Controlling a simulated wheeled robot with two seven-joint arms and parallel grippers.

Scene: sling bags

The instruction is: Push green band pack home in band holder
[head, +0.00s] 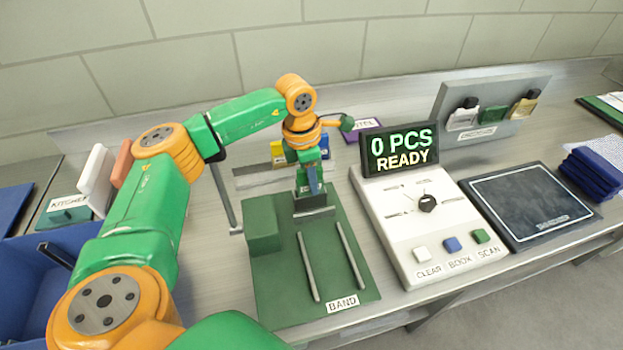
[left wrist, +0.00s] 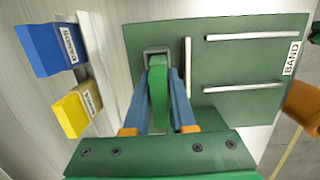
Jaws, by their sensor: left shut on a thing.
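The green band pack (left wrist: 158,92) shows as a narrow green strip between the blue fingers of my left gripper (left wrist: 160,100) in the left wrist view. My left gripper (head: 311,190) is shut on it and points down at the back of the green board labelled BAND (head: 340,290). The far end of the pack is at a small grey frame (left wrist: 158,50), which looks like the band holder. I cannot tell how deep the pack sits in it. In the head view the fingers mostly hide the pack. My right gripper is not in view.
A raised green block (head: 262,225) stands left of the gripper. A pale bar and two pale rails (head: 308,268) lie on the board. Yellow (left wrist: 78,110) and blue (left wrist: 50,48) boxes stand behind. A white console (head: 430,240) reads "0 PCS READY", right of the board.

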